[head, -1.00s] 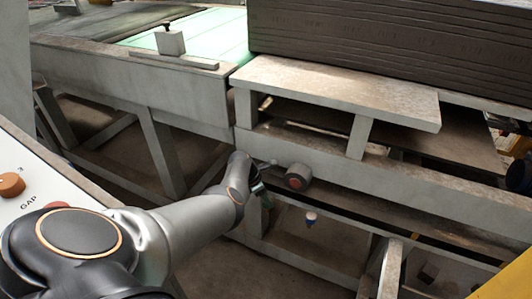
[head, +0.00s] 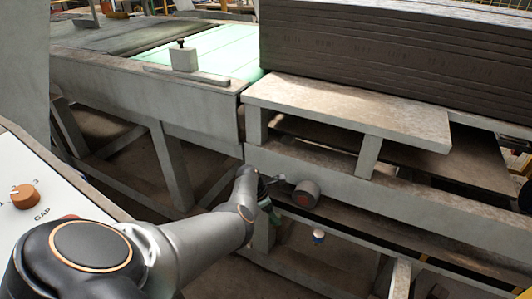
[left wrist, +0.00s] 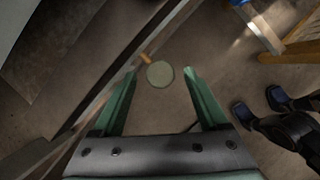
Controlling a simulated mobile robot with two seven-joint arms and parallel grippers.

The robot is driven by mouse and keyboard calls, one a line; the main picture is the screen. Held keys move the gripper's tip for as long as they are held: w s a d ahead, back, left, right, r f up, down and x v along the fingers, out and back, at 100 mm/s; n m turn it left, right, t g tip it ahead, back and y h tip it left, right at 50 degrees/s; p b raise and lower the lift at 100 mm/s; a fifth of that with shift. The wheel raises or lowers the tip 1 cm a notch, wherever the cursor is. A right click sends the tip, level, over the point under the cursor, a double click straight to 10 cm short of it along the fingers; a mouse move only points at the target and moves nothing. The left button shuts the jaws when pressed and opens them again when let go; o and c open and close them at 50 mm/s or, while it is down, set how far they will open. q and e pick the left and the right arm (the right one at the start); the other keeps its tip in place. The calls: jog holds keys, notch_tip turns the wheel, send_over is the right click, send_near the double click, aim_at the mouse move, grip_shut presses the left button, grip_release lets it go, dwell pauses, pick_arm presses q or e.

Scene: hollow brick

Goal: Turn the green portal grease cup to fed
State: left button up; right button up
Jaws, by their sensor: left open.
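The round pale green cup (left wrist: 160,74) shows in the left wrist view, with a short orange-brown stem (left wrist: 146,58) at its upper left. My left gripper (left wrist: 160,70) is open, with one green finger on each side of the cup and gaps showing on both sides. I cannot tell how far the cup is from the fingertips in depth. In the head view my left gripper (head: 265,203) is below the machine's frame beam, mostly behind my wrist, and the cup cannot be made out there. My right gripper is not in view.
The frame beam (head: 400,195) runs above. A panel with an orange knob (head: 24,196) is at left. Dark legs with blue shoes (left wrist: 278,98) show in the wrist view.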

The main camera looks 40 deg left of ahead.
pick_arm(q)
jog(key=p+v, duration=0.3)
jog(key=v, duration=0.8)
jog(key=shift+s+p, duration=0.2)
jog(key=shift+p, duration=0.2)
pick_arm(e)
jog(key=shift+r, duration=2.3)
pick_arm(q)
jog(key=shift+r, duration=0.15)
